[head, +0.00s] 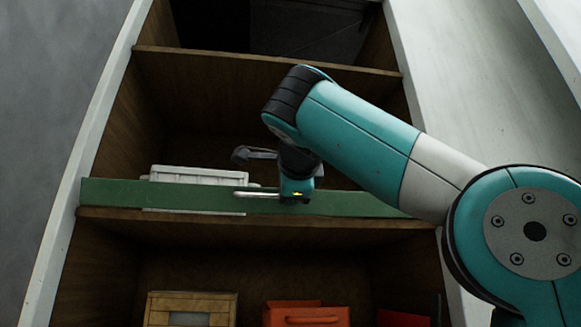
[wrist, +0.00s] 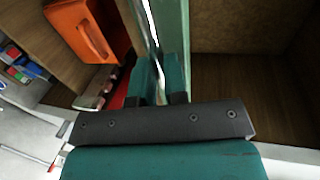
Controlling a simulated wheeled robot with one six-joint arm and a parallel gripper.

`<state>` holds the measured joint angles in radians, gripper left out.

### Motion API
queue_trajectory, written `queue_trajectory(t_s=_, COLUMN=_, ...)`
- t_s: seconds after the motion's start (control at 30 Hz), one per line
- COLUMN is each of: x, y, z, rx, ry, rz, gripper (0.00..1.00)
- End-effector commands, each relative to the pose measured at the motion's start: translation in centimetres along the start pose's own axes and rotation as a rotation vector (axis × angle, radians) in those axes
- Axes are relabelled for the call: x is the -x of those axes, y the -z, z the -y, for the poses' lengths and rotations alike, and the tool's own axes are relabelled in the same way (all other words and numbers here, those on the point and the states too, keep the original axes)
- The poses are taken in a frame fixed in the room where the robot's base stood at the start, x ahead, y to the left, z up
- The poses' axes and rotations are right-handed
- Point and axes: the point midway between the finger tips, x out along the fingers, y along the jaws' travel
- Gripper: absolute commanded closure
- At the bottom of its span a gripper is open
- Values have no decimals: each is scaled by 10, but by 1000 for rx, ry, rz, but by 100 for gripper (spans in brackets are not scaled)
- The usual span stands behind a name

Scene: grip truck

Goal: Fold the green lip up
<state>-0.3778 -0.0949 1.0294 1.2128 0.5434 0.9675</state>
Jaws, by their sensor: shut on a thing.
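The green lip (head: 130,193) is a long flat strip across the front of the middle shelf in the head view. It looks raised, standing in front of a pale crate; its exact angle is hard to tell. My gripper (head: 297,190) is at the strip, right of its middle. My arm hides part of the lip's right end in the head view.
The pale crate (head: 200,175) stands on the middle shelf behind the lip. Below are a wooden crate (head: 190,305) and an orange box (head: 308,314), which also shows in the wrist view (wrist: 84,30). Wooden side walls close in the shelves.

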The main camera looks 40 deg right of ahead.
Motion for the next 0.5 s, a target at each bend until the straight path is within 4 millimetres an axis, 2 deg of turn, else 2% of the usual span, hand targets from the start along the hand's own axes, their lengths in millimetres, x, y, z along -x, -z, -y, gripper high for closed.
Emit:
queue_trajectory(t_s=0.03, x=1, y=0, z=15, rx=1, ry=-42, rz=-4, gripper=100)
queue_trajectory(t_s=0.5, x=-9, y=0, z=20, rx=0, ry=-325, rz=-6, gripper=100)
